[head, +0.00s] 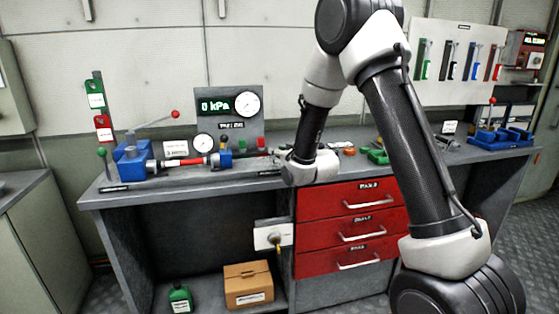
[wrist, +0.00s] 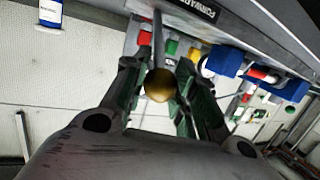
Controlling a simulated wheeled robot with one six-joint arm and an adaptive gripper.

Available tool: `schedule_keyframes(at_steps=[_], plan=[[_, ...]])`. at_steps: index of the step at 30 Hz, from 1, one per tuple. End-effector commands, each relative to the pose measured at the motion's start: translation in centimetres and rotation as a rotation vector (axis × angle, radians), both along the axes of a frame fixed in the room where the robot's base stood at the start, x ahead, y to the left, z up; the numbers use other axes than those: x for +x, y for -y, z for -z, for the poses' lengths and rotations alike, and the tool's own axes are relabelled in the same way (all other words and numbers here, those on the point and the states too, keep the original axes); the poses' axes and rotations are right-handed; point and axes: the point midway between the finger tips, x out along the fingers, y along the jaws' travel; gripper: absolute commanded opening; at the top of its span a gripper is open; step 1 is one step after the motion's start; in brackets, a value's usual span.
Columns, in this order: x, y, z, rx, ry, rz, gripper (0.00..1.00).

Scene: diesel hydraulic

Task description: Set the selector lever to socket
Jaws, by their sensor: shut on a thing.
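My gripper (wrist: 157,72) is shut around the selector lever, a thin grey rod (wrist: 157,38) with a brass-coloured ball end (wrist: 160,85). The ball sits between the two green-grey fingers in the wrist view. The rod runs up from the ball toward the grey bench edge, near a dark label (wrist: 196,8) reading FORWARD. In the head view my gripper (head: 284,156) is at the bench front, right of the red hose, and the lever cannot be made out there. No socket marking is readable in either view.
A blue pump block (head: 131,160) with a red-knobbed handle stands on the bench's left end. A gauge panel (head: 228,115) reads 0 kPa. Red drawers (head: 346,233) are below my wrist. A white plate (head: 263,236) with a round fitting hangs under the bench, above a cardboard box (head: 248,287).

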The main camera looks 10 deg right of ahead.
Motion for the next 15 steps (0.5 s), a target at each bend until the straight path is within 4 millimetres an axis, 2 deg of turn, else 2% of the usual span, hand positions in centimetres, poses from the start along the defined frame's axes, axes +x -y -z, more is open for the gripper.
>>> schedule_keyframes(at_steps=[2, 10, 15], plan=[[0.7, 0.0, -1.0, 0.001, -0.058, 0.0, 0.0], [2.9, 0.1, -2.5, -0.002, -0.315, 0.001, 0.0], [4.5, 0.0, -3.0, 0.001, -0.307, 0.0, 0.0]])
